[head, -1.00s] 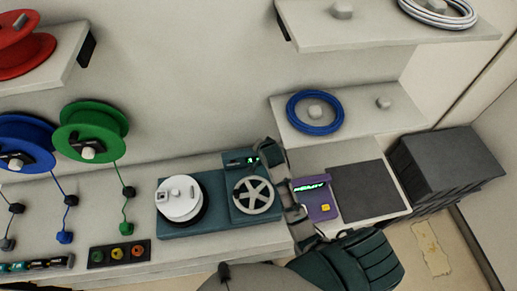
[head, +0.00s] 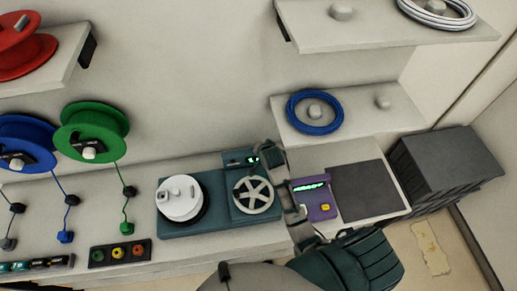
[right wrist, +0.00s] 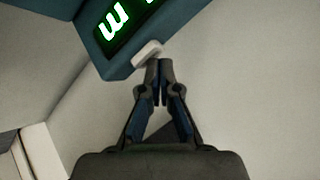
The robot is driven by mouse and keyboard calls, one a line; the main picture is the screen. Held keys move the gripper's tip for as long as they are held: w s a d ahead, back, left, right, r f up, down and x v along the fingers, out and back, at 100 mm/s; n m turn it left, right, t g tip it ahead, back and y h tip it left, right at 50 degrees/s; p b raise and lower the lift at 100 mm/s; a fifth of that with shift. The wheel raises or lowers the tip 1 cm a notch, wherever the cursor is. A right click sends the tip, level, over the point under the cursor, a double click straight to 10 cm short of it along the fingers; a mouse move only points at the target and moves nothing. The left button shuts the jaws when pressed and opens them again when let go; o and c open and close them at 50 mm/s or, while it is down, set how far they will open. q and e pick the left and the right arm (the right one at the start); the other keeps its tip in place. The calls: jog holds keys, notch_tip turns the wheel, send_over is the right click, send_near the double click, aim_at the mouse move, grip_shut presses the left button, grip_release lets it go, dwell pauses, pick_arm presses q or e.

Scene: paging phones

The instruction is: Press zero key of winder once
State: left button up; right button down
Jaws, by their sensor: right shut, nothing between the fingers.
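The winder (head: 180,228) is a teal machine on the counter, with a white spool (head: 181,197) and a spoked handwheel (head: 253,195). Its small green display (head: 238,160) is at the back right, partly covered by my right gripper (head: 260,149). In the right wrist view, the display's green digits (right wrist: 113,22) show sideways and cut off. A small pale key (right wrist: 147,54), apparently the zero key, sticks out from the housing edge. My right gripper (right wrist: 159,63) is shut and empty, its tips right at this key; whether they touch is unclear. My left gripper is not in view.
A purple device (head: 318,206) with a green display and yellow button stands right of my right arm, beside a dark mat (head: 368,190). Cable spools (head: 92,130) hang at left. A shelf with a blue coil (head: 314,113) is behind.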

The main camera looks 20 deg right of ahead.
jog(key=shift+f, duration=0.25)
dwell(0.3)
jog(key=shift+r, duration=0.1)
jog(key=shift+r+p, duration=0.3)
jog(key=shift+r, duration=0.5)
jog(key=shift+r, duration=2.55)
jog(key=shift+s+f, duration=0.1)
